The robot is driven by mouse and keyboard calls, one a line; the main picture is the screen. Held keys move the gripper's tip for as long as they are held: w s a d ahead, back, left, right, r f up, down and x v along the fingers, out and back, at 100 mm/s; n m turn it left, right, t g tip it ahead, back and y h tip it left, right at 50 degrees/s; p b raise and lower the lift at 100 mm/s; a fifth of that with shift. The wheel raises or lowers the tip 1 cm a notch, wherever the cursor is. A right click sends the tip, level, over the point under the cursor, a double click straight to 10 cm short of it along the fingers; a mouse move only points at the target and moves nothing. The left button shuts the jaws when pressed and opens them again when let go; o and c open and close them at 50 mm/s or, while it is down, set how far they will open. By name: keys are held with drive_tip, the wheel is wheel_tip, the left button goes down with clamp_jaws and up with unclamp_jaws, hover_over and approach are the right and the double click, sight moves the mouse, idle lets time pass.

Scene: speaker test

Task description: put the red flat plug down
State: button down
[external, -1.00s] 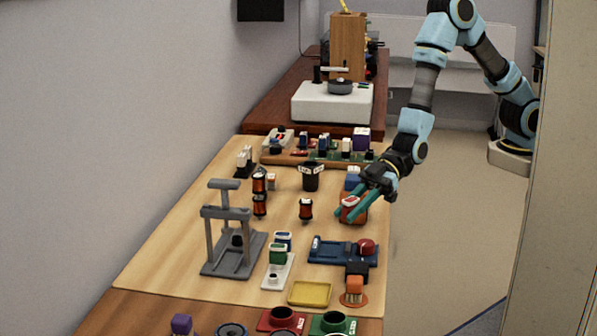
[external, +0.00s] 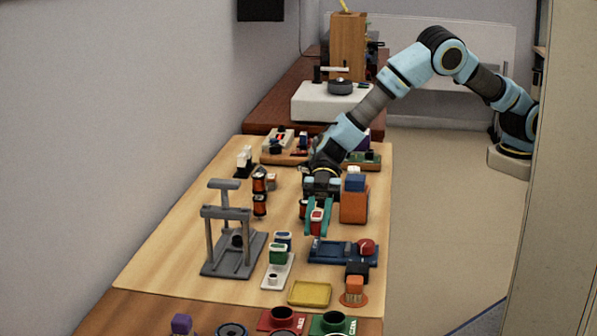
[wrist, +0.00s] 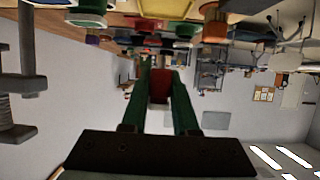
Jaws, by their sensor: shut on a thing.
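The red flat plug (external: 316,216) is between the teal fingers of my gripper (external: 317,226) in the external view. My gripper is shut on it, over the middle of the light wooden table (external: 185,275). In the wrist view the plug (wrist: 160,88) shows as a dark red block between the green-looking fingers of my gripper (wrist: 158,75). Whether the plug's underside touches the table cannot be told.
An orange block with a blue top (external: 354,208) stands just right of my gripper. A blue fixture (external: 328,252) lies in front. A grey press frame (external: 232,230) and a white holder with green and blue plugs (external: 272,280) stand to the left. A yellow tray (external: 310,293) is nearer the camera.

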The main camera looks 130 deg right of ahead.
sight(318, 271)
wheel_tip(318, 271, down, 8)
drive_tip(key=shift+r+p, duration=0.1)
drive_tip(key=shift+p, duration=0.5)
drive_tip(key=shift+s+f+b, duration=0.2)
drive_tip(key=shift+f+b, duration=0.1)
drive_tip(key=shift+f, duration=0.3)
drive_tip(key=c, duration=0.7)
unclamp_jaws()
drive_tip(key=shift+a+f, duration=0.1)
drive_tip(key=shift+f, duration=0.1)
drive_tip(key=shift+r, duration=0.6)
drive_tip(key=b+v, duration=0.1)
drive_tip(key=v, duration=1.1)
drive_tip(key=shift+w+r, duration=0.1)
drive_tip(key=shift+w, duration=0.1)
